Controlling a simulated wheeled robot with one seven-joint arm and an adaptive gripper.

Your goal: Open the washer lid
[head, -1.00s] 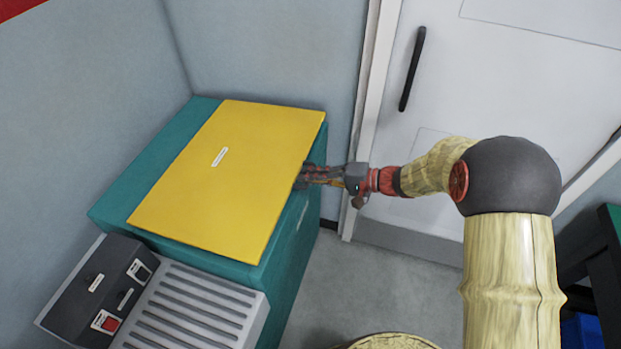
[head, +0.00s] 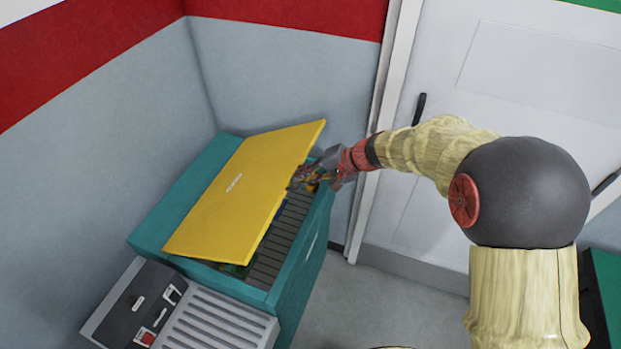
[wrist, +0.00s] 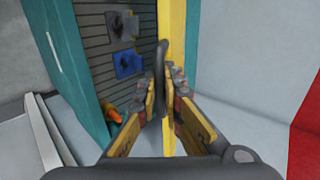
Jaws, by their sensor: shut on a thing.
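The washer is a teal box (head: 293,298) with a yellow lid (head: 236,195). The lid is tilted up on its right side, so a dark slatted interior shows beneath it; its left side stays low. My gripper (head: 303,178) is at the lid's raised right edge in the head view. In the wrist view, my gripper (wrist: 165,100) has its fingers on both sides of a dark handle (wrist: 161,75) on the yellow lid's edge (wrist: 172,35) and is shut on it. The fingers partly hide the handle.
Inside the washer are a blue item (wrist: 128,65), a grey item (wrist: 122,26) and an orange item (wrist: 114,115). A grey ribbed unit with a control box (head: 140,305) stands in front. Walls close in behind and left; a white door (head: 480,150) is at right.

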